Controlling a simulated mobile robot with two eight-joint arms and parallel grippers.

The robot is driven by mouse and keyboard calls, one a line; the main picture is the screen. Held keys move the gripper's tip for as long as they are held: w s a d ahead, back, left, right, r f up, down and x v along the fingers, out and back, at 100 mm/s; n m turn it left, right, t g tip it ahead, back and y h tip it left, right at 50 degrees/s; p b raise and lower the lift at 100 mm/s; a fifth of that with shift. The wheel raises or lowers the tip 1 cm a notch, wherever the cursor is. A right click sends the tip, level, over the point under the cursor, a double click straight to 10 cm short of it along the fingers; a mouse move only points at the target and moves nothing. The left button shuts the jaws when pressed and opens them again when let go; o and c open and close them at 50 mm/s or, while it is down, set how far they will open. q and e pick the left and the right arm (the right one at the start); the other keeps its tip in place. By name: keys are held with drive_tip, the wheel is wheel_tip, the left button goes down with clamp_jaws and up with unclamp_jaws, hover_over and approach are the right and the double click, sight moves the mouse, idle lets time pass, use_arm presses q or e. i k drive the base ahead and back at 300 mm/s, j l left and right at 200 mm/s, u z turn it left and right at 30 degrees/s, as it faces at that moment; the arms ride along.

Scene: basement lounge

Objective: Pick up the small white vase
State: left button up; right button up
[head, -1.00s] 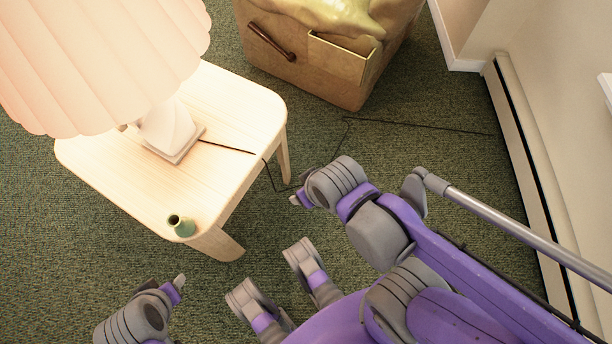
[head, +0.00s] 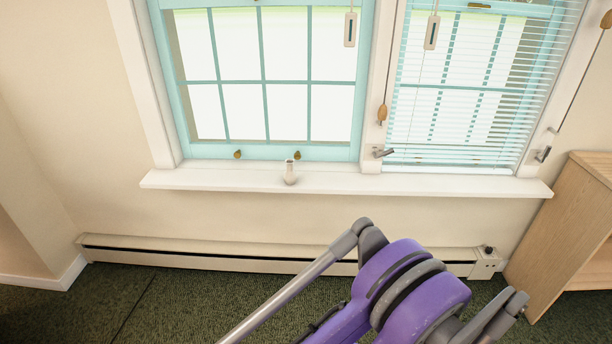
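A small white vase (head: 289,173) stands upright on the white window sill (head: 420,185), left of the sill's middle and in front of the blue-framed window. Nothing is touching it from my side. Neither of my grippers can be made out in the head view. Only purple and grey links of my own body show at the bottom, below and to the right of the vase and apart from it.
A long baseboard heater (head: 200,252) runs along the wall below the sill. A wooden shelf unit (head: 565,230) stands at the right. Window blinds (head: 460,90) hang at the right. Green carpet (head: 190,305) is clear at the lower left.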

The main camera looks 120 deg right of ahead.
sight(289, 177)
drive_tip(key=z, duration=3.85)
